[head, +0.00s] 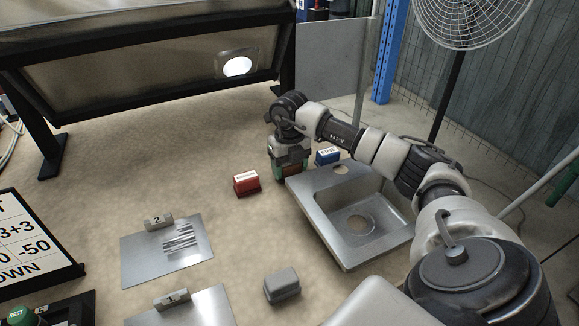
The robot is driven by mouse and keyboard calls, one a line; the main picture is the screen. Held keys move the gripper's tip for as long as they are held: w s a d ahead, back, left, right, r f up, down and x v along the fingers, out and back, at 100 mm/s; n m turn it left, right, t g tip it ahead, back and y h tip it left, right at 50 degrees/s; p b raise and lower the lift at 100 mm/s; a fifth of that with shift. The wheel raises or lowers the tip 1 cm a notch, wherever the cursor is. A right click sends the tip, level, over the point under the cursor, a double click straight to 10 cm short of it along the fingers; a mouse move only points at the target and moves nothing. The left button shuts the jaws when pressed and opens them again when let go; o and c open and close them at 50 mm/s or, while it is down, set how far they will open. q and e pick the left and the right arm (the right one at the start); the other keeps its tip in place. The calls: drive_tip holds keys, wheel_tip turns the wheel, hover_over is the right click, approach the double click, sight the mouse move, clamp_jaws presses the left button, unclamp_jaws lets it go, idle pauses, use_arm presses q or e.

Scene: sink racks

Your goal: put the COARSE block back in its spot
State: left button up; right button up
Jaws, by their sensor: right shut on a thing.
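My right gripper (290,163) points down just behind the sink's far left corner. It is shut on a block (291,171), mostly hidden by the fingers, with dark green and reddish-brown showing; I cannot read a label on it. A red block (246,184) with a white label too small to read sits on the table to the left of the gripper. A blue block (327,157) labelled FINE stands to the right of the gripper, behind the sink. I cannot tell which block is COARSE. My left gripper is out of view.
A metal sink (331,228) with a round drain is at centre right. Metal plates marked 2 (140,262) and 1 (205,311) lie at front left. A grey block (282,286) sits near the front. A sign (34,244) stands at left. The table's middle is clear.

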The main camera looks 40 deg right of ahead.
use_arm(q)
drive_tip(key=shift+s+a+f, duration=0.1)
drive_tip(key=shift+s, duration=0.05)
use_arm(e)
drive_tip(key=o, duration=0.9)
drive_tip(key=shift+f, duration=0.1)
drive_tip(key=shift+r, duration=0.55)
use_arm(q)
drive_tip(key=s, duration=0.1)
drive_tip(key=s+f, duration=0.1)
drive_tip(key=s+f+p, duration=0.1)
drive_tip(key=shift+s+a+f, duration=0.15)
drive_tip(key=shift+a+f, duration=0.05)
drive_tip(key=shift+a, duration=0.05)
use_arm(e)
wheel_tip(320, 180, up, 11)
drive_tip(key=shift+r, duration=0.15)
